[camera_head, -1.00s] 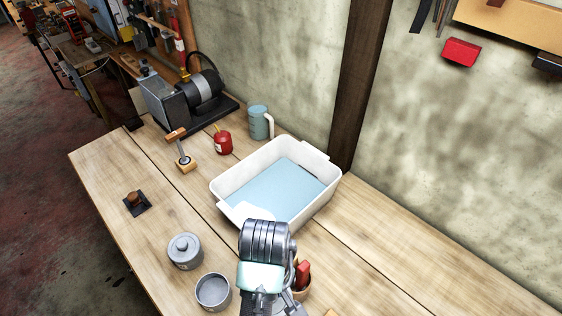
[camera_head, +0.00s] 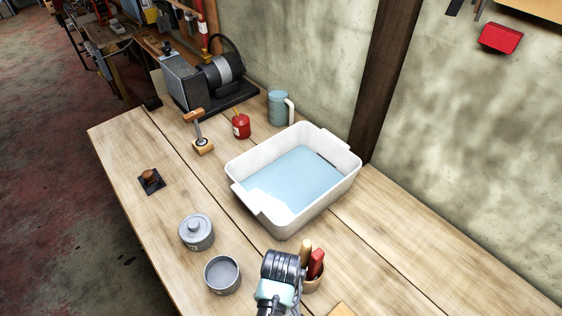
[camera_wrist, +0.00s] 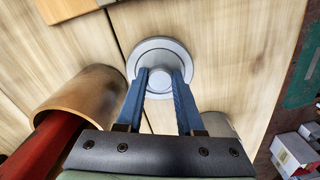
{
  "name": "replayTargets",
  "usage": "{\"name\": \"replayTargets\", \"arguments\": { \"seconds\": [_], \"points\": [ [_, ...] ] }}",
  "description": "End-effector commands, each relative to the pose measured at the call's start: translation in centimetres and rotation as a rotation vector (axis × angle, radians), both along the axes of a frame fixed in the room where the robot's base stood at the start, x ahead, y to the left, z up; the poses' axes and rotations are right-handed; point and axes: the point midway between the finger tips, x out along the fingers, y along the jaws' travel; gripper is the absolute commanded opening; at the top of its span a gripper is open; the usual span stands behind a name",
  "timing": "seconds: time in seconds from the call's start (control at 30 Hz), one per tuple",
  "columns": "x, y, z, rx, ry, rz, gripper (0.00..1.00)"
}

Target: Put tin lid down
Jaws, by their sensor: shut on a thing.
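In the wrist view my gripper (camera_wrist: 159,80) has its two blue fingers shut on the knob of a round grey tin lid (camera_wrist: 160,49). The lid is over the wooden bench; I cannot tell whether it touches the wood. In the head view my arm hides the lid and the fingertips. An open, empty grey tin (camera_head: 222,275) stands left of my arm there. A grey cylinder, probably this tin, shows partly behind my gripper in the wrist view (camera_wrist: 217,124). Another grey tin with a knobbed lid on it (camera_head: 196,233) stands just behind the open one.
A pot of red-handled tools (camera_head: 313,280) stands close beside my arm. A white tub (camera_head: 286,222) with a pale blue bottom is behind.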

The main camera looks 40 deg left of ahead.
Motion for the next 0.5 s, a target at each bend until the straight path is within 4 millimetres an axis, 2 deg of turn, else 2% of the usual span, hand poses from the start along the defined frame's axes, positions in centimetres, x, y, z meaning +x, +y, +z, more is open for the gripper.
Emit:
{"name": "replayTargets", "arguments": {
  "seconds": [0.4,0.43,0.5],
  "points": [
    [0.04,0.02,-0.72,0.001,-0.001,0.0,0.0],
    [0.04,0.02,-0.73,0.001,-0.001,0.0,0.38],
    [0.04,0.02,-0.64,0.001,-0.001,0.0,0.51]
  ]
}}
